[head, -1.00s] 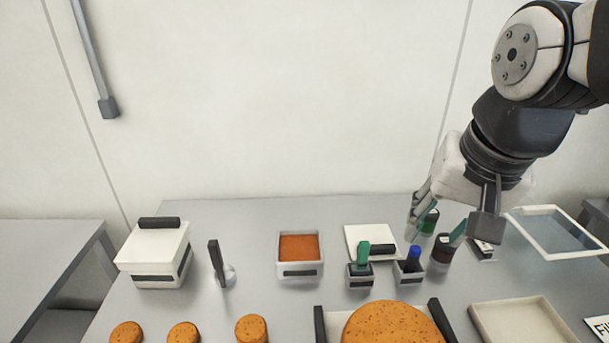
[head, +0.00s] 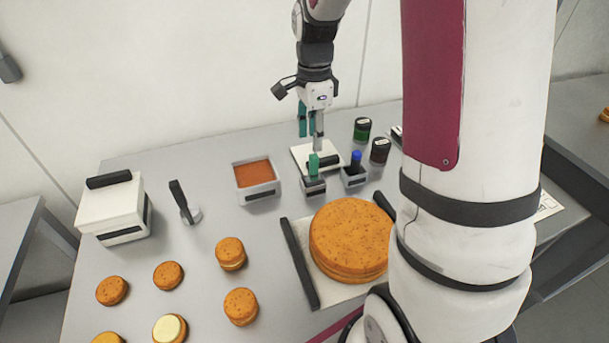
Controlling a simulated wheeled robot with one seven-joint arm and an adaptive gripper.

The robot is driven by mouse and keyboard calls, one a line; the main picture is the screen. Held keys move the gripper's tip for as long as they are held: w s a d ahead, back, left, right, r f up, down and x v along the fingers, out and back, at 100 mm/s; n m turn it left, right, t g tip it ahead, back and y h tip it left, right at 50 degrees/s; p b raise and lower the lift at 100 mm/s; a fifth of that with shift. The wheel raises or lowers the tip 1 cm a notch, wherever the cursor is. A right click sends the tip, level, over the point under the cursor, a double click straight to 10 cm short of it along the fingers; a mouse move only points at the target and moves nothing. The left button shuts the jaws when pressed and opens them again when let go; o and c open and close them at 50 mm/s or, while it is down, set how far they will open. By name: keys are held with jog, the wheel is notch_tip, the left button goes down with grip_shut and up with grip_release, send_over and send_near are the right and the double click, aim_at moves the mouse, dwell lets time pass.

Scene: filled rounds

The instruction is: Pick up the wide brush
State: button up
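A tool with a green handle (head: 314,164) stands upright in a small grey holder (head: 314,186). A tool with a blue handle (head: 356,157) stands in a similar holder (head: 354,179) to its right. Their lower ends are hidden in the holders, so I cannot tell surely which is the wide brush. My gripper (head: 311,141) points down just above and behind the green handle, over the white board. Its two fingers, with teal parts, are apart with a narrow gap in this view, and nothing shows between them.
A white board with a dark handle (head: 302,153) lies behind the holders. A green jar (head: 362,127) and a dark jar (head: 380,149) stand to the right. A filled tray (head: 258,195) stands left, a large round cake (head: 349,230) in front. My arm hides the right side.

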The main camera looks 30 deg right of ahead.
aim_at(312, 156)
notch_tip(312, 156, down, 6)
jog(key=shift+f, duration=0.2)
jog(key=shift+d+f+p, duration=0.15)
jog(key=shift+f+p, duration=0.3)
jog(key=shift+f, duration=0.9)
jog(key=shift+d+f+p, duration=0.1)
jog(key=shift+f+p, duration=0.3)
jog(key=shift+f, duration=0.95)
grip_shut()
